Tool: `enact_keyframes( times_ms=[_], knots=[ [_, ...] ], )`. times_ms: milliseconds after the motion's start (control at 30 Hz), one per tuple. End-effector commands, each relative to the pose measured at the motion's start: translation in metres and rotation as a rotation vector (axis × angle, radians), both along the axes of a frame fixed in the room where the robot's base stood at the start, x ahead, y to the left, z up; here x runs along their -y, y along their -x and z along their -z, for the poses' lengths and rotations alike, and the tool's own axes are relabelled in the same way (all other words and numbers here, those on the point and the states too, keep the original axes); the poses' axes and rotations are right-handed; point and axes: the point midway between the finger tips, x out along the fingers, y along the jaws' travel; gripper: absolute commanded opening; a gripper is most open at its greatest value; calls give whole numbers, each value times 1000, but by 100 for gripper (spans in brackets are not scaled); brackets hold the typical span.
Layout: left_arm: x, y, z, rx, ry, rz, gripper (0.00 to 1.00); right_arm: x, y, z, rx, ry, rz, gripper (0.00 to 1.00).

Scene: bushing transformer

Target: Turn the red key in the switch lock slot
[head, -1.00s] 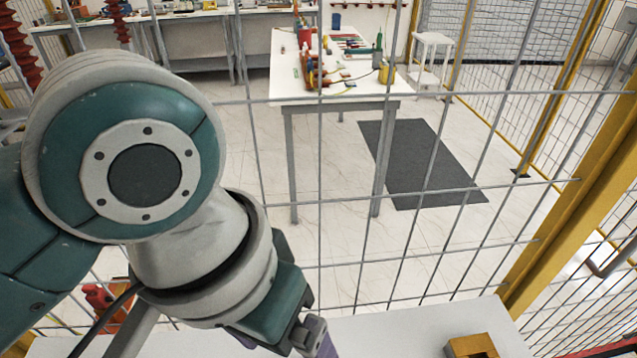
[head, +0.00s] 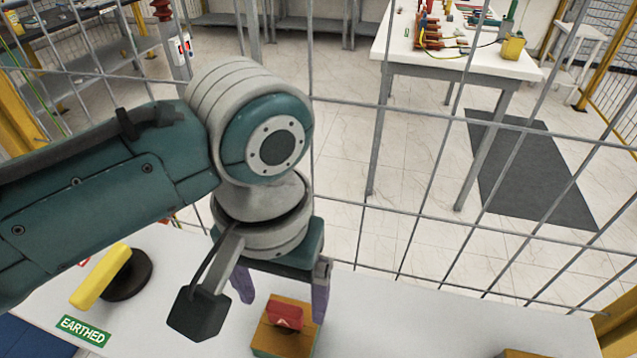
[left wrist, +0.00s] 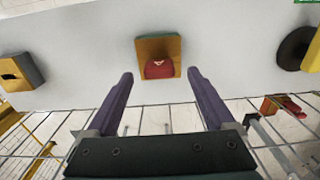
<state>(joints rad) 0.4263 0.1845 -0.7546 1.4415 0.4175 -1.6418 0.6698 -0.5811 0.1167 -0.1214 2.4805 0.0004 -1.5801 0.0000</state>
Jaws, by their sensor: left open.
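The red key (head: 285,316) sits in a yellow-brown switch lock block (head: 268,345) on the white panel, low in the head view. In the left wrist view the red key (left wrist: 158,68) and its block (left wrist: 158,44) show beyond the fingertips, near the middle. My left gripper (head: 282,297) is above the block with its two purple fingers apart. In the left wrist view the left gripper (left wrist: 160,76) is open and empty, one finger on each side of the key's line and apart from it. My right gripper is in neither view.
A yellow handle (head: 100,276) on a black round base and a green EARTHED label (head: 84,330) are on the panel to the left. Another yellow block with a dark slot (left wrist: 20,72) is at the left in the wrist view. Wire mesh fence (head: 400,180) stands behind.

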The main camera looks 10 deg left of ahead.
Motion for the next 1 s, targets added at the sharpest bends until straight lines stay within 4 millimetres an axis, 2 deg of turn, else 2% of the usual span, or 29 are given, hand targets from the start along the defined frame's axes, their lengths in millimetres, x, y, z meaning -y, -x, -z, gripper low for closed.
enact_keyframes(
  times_ms=[100,200,567,1000],
  knots=[
    [0,1,19,-1,-1,1,88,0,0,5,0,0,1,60],
    [0,0,27,0,0,2,88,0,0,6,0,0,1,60],
    [0,0,32,1,0,2,88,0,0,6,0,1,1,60],
    [0,0,32,1,0,2,38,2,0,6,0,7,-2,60]
  ],
)
